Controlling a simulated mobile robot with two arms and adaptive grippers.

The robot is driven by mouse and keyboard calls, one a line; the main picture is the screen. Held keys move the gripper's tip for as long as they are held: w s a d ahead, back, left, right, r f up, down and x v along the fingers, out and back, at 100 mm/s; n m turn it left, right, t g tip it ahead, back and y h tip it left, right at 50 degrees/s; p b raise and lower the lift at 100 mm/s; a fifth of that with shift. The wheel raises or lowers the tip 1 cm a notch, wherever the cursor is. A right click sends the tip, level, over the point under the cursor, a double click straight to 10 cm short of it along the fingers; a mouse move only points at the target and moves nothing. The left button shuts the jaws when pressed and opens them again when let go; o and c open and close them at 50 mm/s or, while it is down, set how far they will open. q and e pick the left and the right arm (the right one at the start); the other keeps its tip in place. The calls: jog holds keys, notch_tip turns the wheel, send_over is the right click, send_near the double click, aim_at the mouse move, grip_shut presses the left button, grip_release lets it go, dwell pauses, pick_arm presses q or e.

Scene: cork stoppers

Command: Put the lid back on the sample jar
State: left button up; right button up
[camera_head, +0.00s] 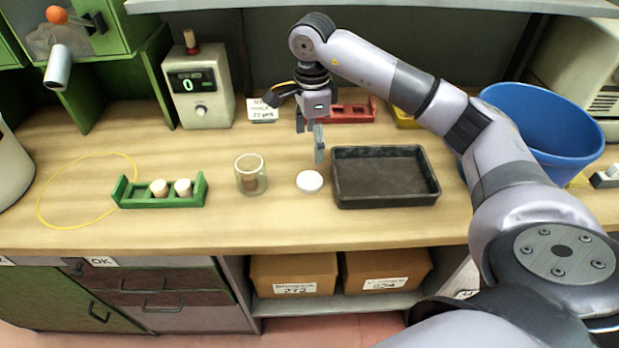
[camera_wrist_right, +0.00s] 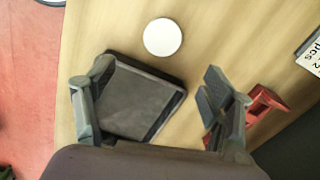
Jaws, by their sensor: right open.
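The sample jar (camera_head: 251,176) is a clear glass on the wooden bench, open at the top, with a brownish cork inside. The white round lid (camera_head: 310,181) lies flat on the bench right of the jar, apart from it. The lid also shows in the right wrist view (camera_wrist_right: 162,37), beyond my fingers. My right gripper (camera_head: 311,138) is open and empty, above the bench behind the lid. In the wrist view its fingers (camera_wrist_right: 153,103) are spread wide, with the dark tray seen between them. The jar does not show in the wrist view. My left gripper is not in view.
A black tray (camera_head: 385,199) stands right of the lid. A green rack (camera_head: 133,195) with two corks stands left of the jar. Behind are a meter (camera_head: 200,97), a label card (camera_head: 262,112), and a red rack (camera_head: 366,104). A blue bucket (camera_head: 545,120) is at the right.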

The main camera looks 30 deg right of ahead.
jog(key=p, duration=0.1)
send_over(308, 180)
jog(key=f, duration=0.6)
jog(key=shift+s+d, duration=0.25)
jog(key=shift+d, duration=0.05)
jog(key=shift+f, duration=0.3)
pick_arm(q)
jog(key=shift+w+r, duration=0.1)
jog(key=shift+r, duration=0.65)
pick_arm(e)
jog(key=shift+f, duration=0.1)
jog(key=shift+a+f, duration=0.1)
jog(key=shift+f, duration=0.1)
jog(key=f, duration=0.1)
jog(key=f+p, duration=0.2)
jog(key=shift+w+a+f, duration=0.25)
jog(key=shift+a+f, duration=0.05)
jog(key=shift+f, duration=0.6)
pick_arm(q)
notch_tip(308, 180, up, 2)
pick_arm(e)
jog(key=shift+c, duration=0.2)
